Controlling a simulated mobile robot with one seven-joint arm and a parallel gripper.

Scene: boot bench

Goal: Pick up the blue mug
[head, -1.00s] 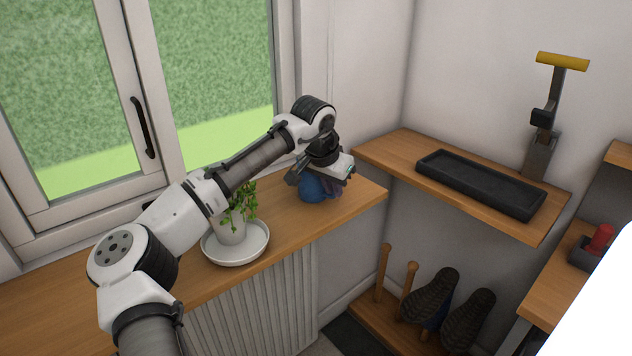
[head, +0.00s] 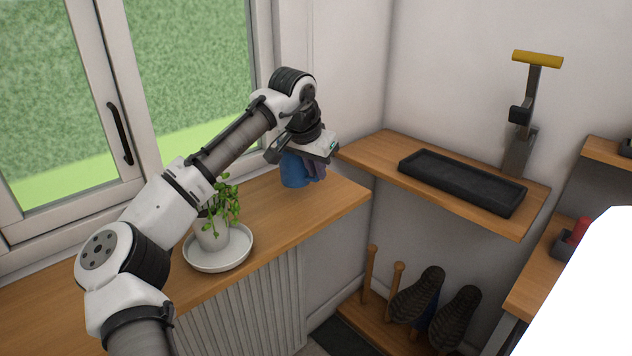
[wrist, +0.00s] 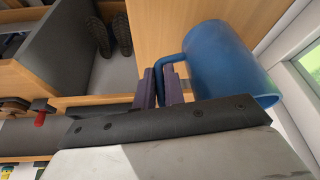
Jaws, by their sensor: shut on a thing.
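The blue mug (head: 293,170) is at the right end of the wooden windowsill, below my gripper (head: 316,172). In the wrist view the mug (wrist: 228,62) fills the upper right, with its handle toward the left. My gripper's purple-grey fingers (wrist: 163,88) are shut on the mug's handle. The mug's top is partly hidden by my gripper in the head view. I cannot tell for sure whether its base is touching the sill.
A potted plant (head: 213,232) in a white saucer (head: 218,262) stands on the sill under my arm. A wooden shelf (head: 375,147) with a black tray (head: 462,182) is to the right. Boots (head: 418,295) hang below it. The window is behind the sill.

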